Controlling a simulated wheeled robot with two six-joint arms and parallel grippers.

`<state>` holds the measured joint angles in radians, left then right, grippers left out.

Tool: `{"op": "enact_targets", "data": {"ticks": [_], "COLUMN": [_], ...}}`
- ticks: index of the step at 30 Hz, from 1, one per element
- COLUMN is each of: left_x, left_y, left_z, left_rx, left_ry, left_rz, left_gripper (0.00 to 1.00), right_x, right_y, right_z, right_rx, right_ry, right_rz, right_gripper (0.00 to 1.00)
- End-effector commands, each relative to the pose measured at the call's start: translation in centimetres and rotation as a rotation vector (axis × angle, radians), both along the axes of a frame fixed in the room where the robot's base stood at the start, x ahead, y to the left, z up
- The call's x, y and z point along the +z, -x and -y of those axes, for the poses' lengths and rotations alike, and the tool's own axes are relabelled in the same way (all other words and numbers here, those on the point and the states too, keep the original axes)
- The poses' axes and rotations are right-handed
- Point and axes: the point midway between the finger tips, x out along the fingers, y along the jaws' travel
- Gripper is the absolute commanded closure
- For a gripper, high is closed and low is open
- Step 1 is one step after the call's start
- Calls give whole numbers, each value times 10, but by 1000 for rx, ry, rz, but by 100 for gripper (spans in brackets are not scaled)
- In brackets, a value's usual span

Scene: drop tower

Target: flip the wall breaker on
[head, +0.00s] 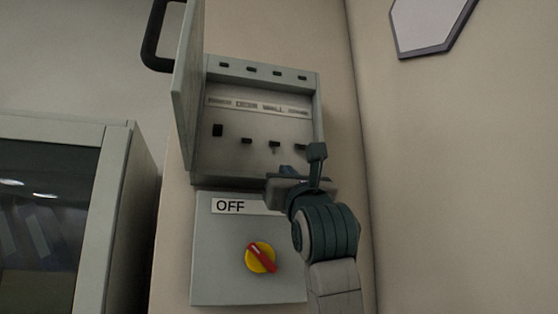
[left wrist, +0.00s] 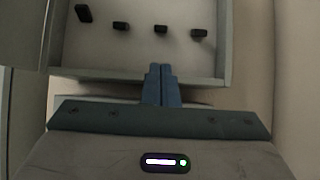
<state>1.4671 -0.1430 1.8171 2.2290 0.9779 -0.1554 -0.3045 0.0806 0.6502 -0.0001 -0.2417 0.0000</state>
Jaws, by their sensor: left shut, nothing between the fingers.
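An open grey breaker box (head: 228,165) on the wall holds a row of dark breaker switches under a label strip whose middle words look like DOOR and WALL. The wall breaker (head: 274,144) appears to be the third switch from the left, below the word WALL; its lever seems to point down like its neighbours. It also appears in the left wrist view (left wrist: 160,29). My left gripper (head: 287,170) is shut and empty, just below that switch and apart from it. In the left wrist view its blue fingers (left wrist: 161,84) overlap the box's lower edge.
The leftmost switch (head: 217,130) sits higher than the others. The box door (head: 187,85) stands open at the left with a black handle (head: 155,40). Below is a panel marked OFF with a red and yellow rotary knob (head: 261,258). A glass-fronted cabinet (head: 120,200) stands at left.

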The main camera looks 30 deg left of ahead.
Motion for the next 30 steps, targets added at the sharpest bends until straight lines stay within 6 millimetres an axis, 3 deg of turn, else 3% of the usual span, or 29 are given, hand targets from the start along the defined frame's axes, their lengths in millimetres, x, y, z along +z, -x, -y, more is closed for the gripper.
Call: {"op": "enact_targets", "data": {"ticks": [15, 30], "left_x": [54, 61], "left_y": [-41, -50], "left_z": [-49, -59], "left_rx": [4, 1], "left_ry": [-1, -1], "left_rz": [-1, 1], "left_gripper": [100, 100], "right_x": [41, 46], "right_y": [9, 8], "right_z": [-1, -2], "right_rx": [-1, -1], "right_ry": [-1, -2], "right_rz": [-6, -4], "right_gripper": [64, 64]}}
